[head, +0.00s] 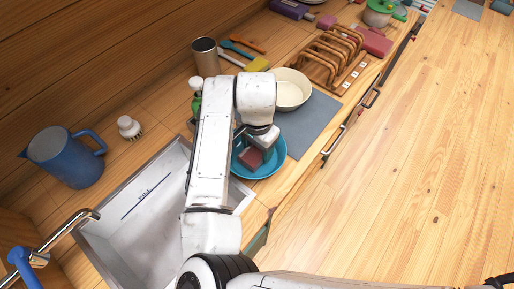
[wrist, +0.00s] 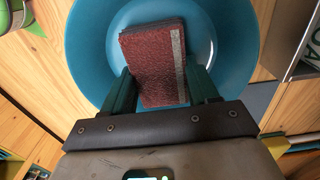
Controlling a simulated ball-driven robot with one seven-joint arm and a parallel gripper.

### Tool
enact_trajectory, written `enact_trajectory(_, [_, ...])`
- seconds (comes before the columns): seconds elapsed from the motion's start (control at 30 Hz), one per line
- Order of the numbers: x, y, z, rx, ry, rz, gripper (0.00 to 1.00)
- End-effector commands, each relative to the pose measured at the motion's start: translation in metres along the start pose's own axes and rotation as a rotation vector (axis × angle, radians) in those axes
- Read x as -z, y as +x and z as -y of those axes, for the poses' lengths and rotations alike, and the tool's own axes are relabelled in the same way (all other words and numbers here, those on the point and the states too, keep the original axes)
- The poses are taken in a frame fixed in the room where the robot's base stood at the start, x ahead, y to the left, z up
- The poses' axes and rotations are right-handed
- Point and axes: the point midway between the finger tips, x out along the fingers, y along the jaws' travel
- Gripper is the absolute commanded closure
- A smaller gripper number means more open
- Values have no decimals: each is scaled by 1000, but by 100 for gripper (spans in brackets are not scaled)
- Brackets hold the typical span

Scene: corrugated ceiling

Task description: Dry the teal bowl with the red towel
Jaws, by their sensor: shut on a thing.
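The teal bowl (head: 273,162) stands on the wooden counter to the right of the sink, partly hidden by my arm in the head view. In the wrist view the bowl (wrist: 236,40) lies beneath my gripper. The red towel (head: 251,157) is a folded dark red block with a pale stripe along one side. My gripper (wrist: 163,90) is shut on the towel (wrist: 155,60), with a green finger on each side of it. The towel is over the bowl's inside; whether it touches the bowl surface I cannot tell.
A metal sink (head: 135,205) lies left of the bowl. A grey mat (head: 309,122) and a cream bowl (head: 291,90) are behind it, with a wooden rack (head: 330,58) beyond. A blue pitcher (head: 66,158), white brush (head: 129,127) and brown cup (head: 205,57) stand along the wall.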

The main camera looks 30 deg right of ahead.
Motion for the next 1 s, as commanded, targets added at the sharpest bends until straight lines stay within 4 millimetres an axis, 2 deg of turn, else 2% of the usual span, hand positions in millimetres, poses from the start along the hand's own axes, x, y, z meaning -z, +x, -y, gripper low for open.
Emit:
enact_trajectory(0.43, [-4, -1, 11, 0, -1, 0, 70])
enact_trajectory(1.0, [-17, 0, 3, 0, 0, 1, 70])
